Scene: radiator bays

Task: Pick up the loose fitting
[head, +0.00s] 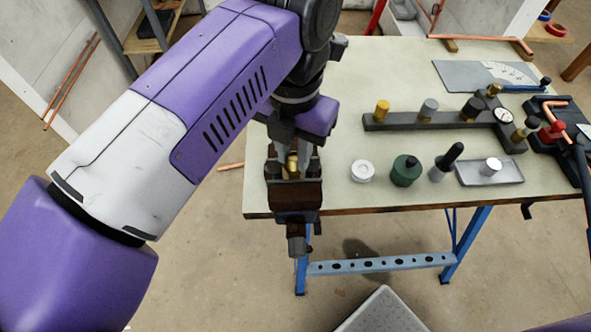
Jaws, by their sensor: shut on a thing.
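My gripper (292,168) is at the left front corner of the workbench, pointing down over a dark brown vice (295,195). It is shut on a small brass-coloured fitting (292,160), which shows between the fingers. The fingers and the wrist hide part of the fitting. I cannot tell whether the fitting still touches the vice or is clear of it.
The workbench (345,100) holds a white roll (362,171), a green pot (406,171), a dark-handled tool (447,162) and a metal tray (489,172). Behind them is a dark manifold bar (420,121) with several fittings. The back left bench top is clear.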

